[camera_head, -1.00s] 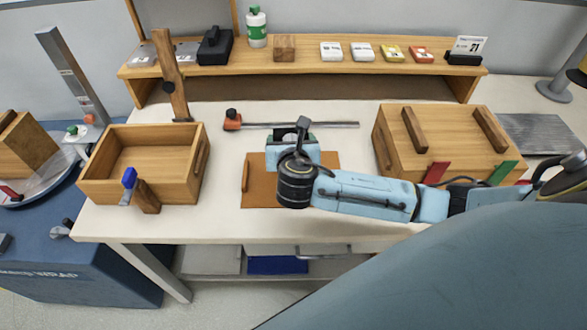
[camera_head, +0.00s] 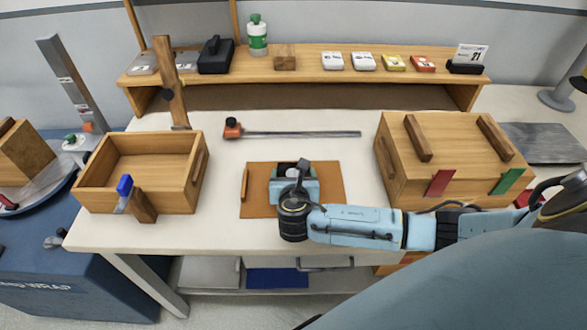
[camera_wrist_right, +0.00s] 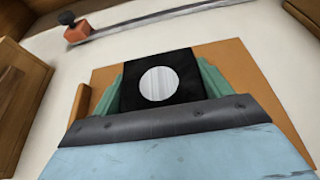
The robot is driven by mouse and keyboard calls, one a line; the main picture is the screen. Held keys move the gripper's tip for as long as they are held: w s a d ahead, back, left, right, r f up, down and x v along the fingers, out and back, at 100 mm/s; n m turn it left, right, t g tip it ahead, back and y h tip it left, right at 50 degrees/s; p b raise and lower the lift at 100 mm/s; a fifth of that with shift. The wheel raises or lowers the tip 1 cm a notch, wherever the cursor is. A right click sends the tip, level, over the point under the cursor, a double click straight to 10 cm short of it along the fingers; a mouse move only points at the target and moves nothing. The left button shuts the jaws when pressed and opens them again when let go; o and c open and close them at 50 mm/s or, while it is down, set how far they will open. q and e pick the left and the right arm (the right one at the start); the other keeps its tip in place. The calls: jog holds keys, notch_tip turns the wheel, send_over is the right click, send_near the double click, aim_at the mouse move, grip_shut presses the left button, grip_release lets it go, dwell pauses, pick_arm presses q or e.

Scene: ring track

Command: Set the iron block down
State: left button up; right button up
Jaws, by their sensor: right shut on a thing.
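My right gripper (camera_head: 296,184) is over the brown mat (camera_head: 262,204) on the white table. In the right wrist view its green finger pads (camera_wrist_right: 212,82) are closed on the sides of the iron block (camera_wrist_right: 185,66), a black block with a round silver face. In the head view the gripper and wrist mostly hide the block. I cannot tell whether the block touches the mat. My left gripper is not in view.
An open wooden box (camera_head: 147,198) stands at the left of the table and a closed wooden crate (camera_head: 450,150) at the right. A bar clamp (camera_head: 290,134) lies behind the mat.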

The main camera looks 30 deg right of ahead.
jog(key=shift+w+r, duration=0.1)
jog(key=shift+r, duration=0.1)
jog(key=o, duration=1.9)
jog(key=shift+f, duration=0.15)
jog(key=p+v, duration=0.2)
jog(key=v, duration=1)
jog(key=shift+s, duration=0.2)
